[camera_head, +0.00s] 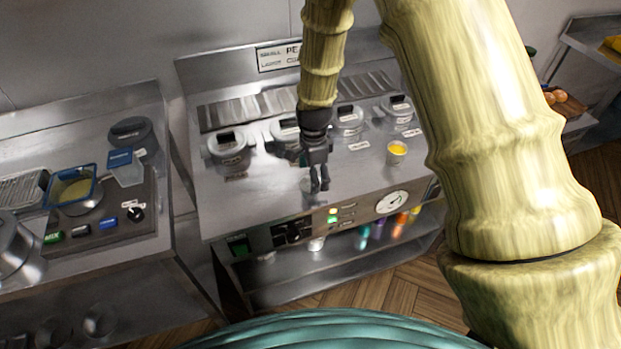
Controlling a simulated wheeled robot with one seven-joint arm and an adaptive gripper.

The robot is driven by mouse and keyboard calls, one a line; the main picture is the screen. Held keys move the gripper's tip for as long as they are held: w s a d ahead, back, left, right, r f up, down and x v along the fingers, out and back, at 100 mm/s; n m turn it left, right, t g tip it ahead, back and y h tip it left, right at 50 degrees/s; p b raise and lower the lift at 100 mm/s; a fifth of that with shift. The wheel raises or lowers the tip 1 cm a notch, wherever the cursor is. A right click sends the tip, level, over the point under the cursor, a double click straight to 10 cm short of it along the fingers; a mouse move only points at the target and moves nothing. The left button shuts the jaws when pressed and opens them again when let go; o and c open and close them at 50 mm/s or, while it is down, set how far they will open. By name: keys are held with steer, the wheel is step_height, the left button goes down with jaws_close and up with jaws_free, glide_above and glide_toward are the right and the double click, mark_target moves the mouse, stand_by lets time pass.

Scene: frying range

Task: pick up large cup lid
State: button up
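My gripper (319,184) points down low over the front middle of the steel counter (255,205). Its dark fingertips are close together, and I cannot tell whether they are open or shut. A small pale patch shows around the fingertips; I cannot tell whether it is a lid or a reflection. Grey lidded pots stand in a row behind the gripper: one at the left (229,148), one partly hidden by my arm (284,130), one right of it (347,119) and one at the far right (397,106). No lid is clearly recognisable as the large cup lid.
A small cup with yellow contents (396,152) stands on the counter, right of my gripper. A control panel with a dial (392,202) runs along the front edge. Coloured bottles (379,227) stand on the shelf below. A left counter holds a blue-rimmed tray (72,186).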

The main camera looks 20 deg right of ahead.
steer(key=shift+f, duration=0.45)
steer(key=c, duration=1)
steer(key=shift+c, duration=0.6)
